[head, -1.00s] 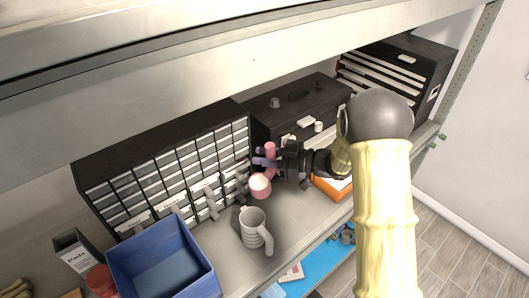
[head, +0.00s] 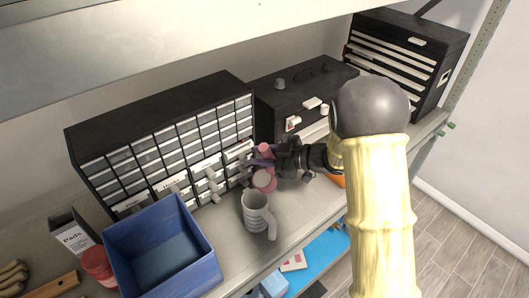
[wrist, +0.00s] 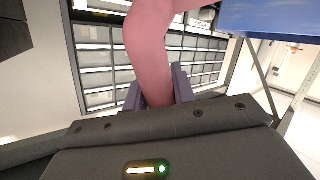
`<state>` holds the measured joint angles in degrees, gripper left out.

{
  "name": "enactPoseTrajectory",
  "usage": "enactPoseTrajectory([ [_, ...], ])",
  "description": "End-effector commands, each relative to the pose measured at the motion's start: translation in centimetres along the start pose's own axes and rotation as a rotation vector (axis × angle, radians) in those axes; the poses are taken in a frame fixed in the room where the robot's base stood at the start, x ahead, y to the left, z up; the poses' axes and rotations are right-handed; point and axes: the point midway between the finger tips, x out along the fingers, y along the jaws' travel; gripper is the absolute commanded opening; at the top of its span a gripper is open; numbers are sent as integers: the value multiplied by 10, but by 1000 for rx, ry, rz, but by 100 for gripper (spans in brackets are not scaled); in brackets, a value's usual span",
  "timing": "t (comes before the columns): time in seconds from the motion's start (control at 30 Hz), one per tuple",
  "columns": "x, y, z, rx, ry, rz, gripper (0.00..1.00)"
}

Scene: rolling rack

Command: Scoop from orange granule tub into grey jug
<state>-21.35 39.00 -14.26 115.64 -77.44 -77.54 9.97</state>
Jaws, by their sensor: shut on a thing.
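My gripper (head: 266,160) is shut on the handle of a pink scoop (head: 265,183). In the wrist view the pink handle (wrist: 150,50) rises between the two purple fingers. The scoop's cup is a little above and to the right of the grey jug (head: 254,211). I cannot tell what is in the cup. The jug is ribbed, stands upright on the shelf, and has its handle at the right. Its inside is hard to see. A small bit of an orange thing (head: 337,180) shows behind my arm; the rest is hidden, and I cannot see granules.
A black cabinet of small drawers (head: 160,146) stands behind the jug, with grey clips or levers on its front. A blue bin (head: 208,273) is at front left, beside a red jar (head: 97,262). Black toolboxes (head: 300,88) stand behind my gripper. An upper shelf hangs overhead.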

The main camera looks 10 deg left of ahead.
Motion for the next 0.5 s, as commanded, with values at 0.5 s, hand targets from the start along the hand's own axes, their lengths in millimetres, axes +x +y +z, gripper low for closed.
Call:
enactPoseTrajectory([
  [0.5, 5, -7, 10, -51, -35, 5, 1],
])
